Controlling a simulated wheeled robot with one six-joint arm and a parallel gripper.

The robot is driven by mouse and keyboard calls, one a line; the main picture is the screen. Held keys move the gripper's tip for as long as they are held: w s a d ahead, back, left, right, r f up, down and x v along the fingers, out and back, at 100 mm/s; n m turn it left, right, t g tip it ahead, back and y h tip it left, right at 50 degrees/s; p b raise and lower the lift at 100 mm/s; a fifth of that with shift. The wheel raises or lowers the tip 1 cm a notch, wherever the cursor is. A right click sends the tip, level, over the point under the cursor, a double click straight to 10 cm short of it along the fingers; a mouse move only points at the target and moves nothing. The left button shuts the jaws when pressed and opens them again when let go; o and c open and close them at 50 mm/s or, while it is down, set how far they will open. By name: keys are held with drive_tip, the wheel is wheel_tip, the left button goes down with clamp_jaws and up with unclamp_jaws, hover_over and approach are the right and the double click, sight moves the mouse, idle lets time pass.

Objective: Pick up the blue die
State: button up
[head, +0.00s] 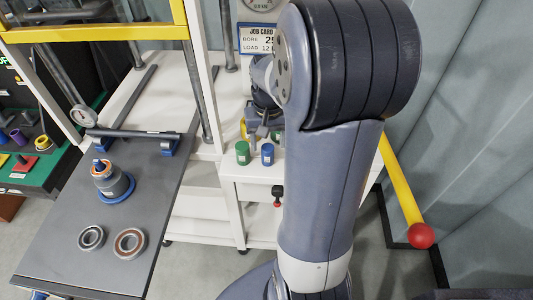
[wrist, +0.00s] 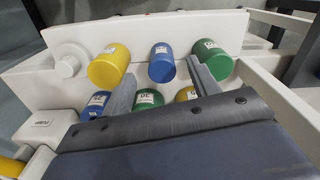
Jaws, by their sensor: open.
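Two blue cylinders show in the wrist view. One blue die (wrist: 161,62) stands in the far row, in line with the gap between my fingertips. It also shows in the head view (head: 267,154), at the front of the white bench. The other blue cylinder (wrist: 96,105) is in the nearer row, outside the left finger and partly hidden. My gripper (wrist: 161,68) is open, with nothing visibly held between its fingers. In the head view my gripper (head: 264,112) is over the bench, behind the front row and partly hidden by my arm.
A yellow cylinder (wrist: 110,66) and a green one (wrist: 212,61) flank the far blue die closely. Another green (wrist: 147,99) and yellow (wrist: 187,93) stand in the nearer row. A white ledge (wrist: 150,33) runs beyond them. A grey table (head: 75,190) holds two bearing rings.

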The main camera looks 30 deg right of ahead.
sight(268, 147)
drive_tip(key=shift+w+d+f+p, duration=0.1)
drive_tip(key=shift+w+f+p, duration=0.1)
drive_tip(key=shift+f, duration=1.25)
drive_tip(key=shift+w+f+p, duration=0.15)
drive_tip(key=shift+f+p, duration=0.05)
drive_tip(key=shift+f, duration=1.25)
drive_tip(key=c, duration=1.2)
